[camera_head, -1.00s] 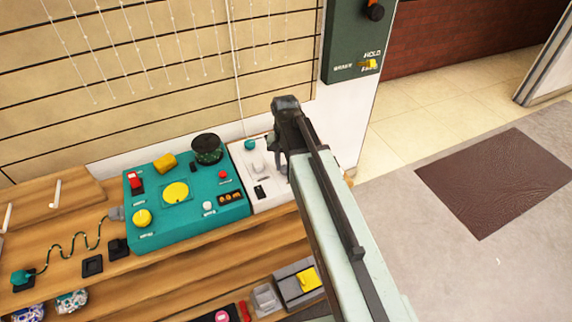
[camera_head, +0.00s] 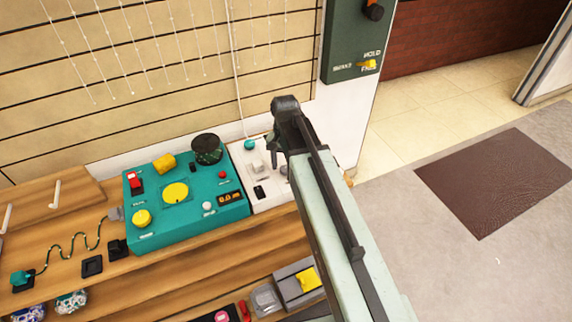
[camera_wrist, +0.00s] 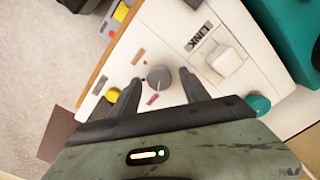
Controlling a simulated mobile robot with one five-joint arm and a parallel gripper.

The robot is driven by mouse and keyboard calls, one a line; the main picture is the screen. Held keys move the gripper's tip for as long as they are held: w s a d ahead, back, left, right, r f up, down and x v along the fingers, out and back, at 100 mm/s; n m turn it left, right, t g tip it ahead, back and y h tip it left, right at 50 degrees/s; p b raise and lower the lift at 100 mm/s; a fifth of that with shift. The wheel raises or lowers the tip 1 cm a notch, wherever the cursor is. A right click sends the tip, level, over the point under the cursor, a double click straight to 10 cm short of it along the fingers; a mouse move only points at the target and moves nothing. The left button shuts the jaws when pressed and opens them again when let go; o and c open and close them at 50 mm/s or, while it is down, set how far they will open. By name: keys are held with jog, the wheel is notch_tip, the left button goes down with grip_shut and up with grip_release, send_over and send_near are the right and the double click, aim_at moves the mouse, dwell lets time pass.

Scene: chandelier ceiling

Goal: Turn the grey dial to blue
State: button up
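The grey dial (camera_wrist: 159,78) sits on a white panel (camera_wrist: 170,25) in the wrist view. An orange-brown mark (camera_wrist: 138,55), a small blue mark (camera_wrist: 143,62) and a pink mark (camera_wrist: 152,99) lie around it. Which mark the dial points at is too small to tell. My gripper (camera_wrist: 159,78) is open, one finger on each side of the dial, with a narrow gap visible on both sides. In the head view my gripper (camera_head: 277,146) is over the white panel (camera_head: 262,192), hiding part of it.
A teal box (camera_head: 160,222) with buttons and a display stands left of the white panel. In the wrist view a yellow knob (camera_wrist: 113,95), a white block switch (camera_wrist: 226,59) and a teal knob (camera_wrist: 258,104) are near the fingers. A slatted wall (camera_head: 180,60) rises behind.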

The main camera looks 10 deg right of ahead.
aim_at(285, 168)
notch_tip(285, 168, up, 8)
jog(key=p, duration=0.8)
jog(key=shift+f, duration=0.1)
jog(key=s+r+n+p, duration=0.5)
jog(key=s+r, duration=0.1)
jog(key=s, duration=0.3)
jog(key=shift+d+p, duration=0.4)
jog(key=shift+d, duration=0.05)
